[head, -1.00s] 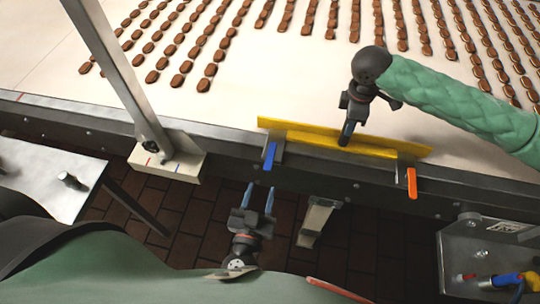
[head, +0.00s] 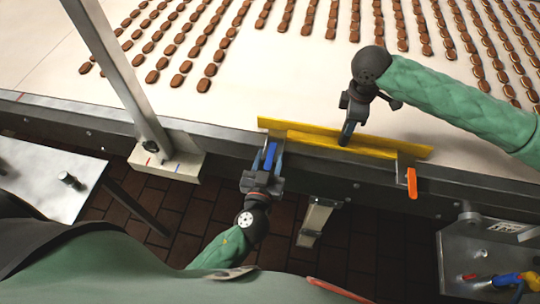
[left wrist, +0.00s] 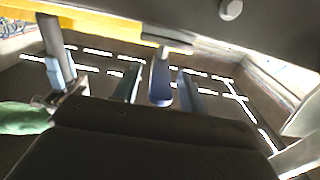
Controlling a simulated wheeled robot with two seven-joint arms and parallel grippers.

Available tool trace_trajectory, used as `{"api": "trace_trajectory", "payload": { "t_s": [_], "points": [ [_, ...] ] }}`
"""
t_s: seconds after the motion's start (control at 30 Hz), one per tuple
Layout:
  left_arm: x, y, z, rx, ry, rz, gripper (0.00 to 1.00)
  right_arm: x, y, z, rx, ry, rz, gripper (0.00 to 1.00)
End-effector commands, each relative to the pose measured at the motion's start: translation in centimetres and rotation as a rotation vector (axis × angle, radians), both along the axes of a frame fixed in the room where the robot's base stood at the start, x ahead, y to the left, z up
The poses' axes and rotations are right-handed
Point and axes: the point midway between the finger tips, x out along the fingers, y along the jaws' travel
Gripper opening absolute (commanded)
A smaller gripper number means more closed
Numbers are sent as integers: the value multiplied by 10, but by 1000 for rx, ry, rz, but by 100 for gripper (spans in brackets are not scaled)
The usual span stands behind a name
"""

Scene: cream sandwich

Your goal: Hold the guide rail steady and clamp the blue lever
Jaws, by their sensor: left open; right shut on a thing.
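The yellow guide rail (head: 310,141) lies along the near edge of the conveyor in the head view. My right gripper (head: 346,134) is shut on the rail near its middle. The blue lever (head: 270,156) hangs at the rail's left end. My left gripper (head: 266,160) is open, with its fingers on either side of the blue lever. In the left wrist view the lever (left wrist: 160,82) stands between the two fingertips (left wrist: 160,90); I cannot tell whether either finger touches it. An orange lever (head: 412,184) hangs at the rail's right end.
Rows of brown cream sandwiches lie on the pale belt (head: 240,107) behind the rail. A metal post (head: 118,75) rises left of the rail. A steel side table (head: 45,180) is at left, and a metal tray with tools (head: 490,262) at lower right.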

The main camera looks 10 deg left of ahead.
Motion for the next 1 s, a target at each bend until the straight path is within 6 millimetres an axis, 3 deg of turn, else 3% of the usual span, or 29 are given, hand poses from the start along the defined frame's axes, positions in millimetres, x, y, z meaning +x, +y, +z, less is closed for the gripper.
{"api": "trace_trajectory", "payload": {
  "t_s": [0.5, 0.7, 1.0],
  "points": [
    [11, 0, 0, 0, 1, 0, 42, 0, 0, -1, 0, 1, 0, 0],
    [11, 0, 0, 0, 0, 0, 3, 0, 0, -1, 0, 1, 0, 0],
    [11, 0, 0, 1, 1, -8, 0, 0, 0, -1, 0, 1, 0, 0]
  ]
}}
